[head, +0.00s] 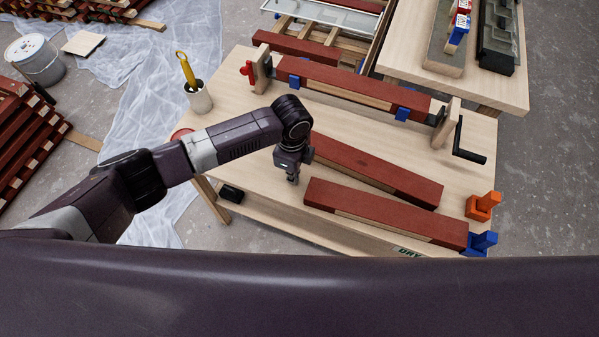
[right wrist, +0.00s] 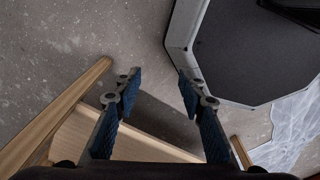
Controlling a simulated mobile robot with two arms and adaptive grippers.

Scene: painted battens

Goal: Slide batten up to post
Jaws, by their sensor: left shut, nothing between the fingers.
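Two dark red battens lie on the wooden table. The rear batten (head: 385,175) has its right end a gap short of the orange post (head: 482,206). The front batten (head: 390,212) has a bare wood strip on its near side, and its right end is at or very near the blue post (head: 482,243); I cannot tell if they touch. My left gripper (head: 292,180) is shut and empty, just beyond the left end of the front batten. My right gripper (right wrist: 157,88) is open and empty in the right wrist view, over the floor, out of the head view.
A red batten (head: 350,84) with blue clips sits between end holders at the table's back; a black crank (head: 468,150) sticks out right. A cup (head: 198,97) with a yellow-handled tool stands at the left. A "DRY" label (head: 410,252) is on the front edge.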

